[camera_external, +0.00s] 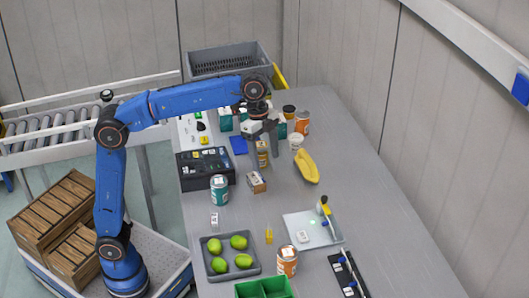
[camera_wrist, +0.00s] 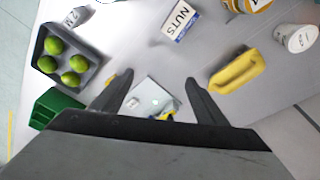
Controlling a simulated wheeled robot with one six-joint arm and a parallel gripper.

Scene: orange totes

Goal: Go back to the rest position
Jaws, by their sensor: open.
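My gripper (camera_external: 264,150) is over the far half of the grey table, its fingers pointing down. In the wrist view my gripper (camera_wrist: 158,82) has its two dark fingers spread apart with nothing held between them. My blue arm reaches out from the left over the table.
Nearer are a tray of green fruits (camera_external: 211,266), a white tray (camera_external: 298,222) and a green bin (camera_external: 262,290).

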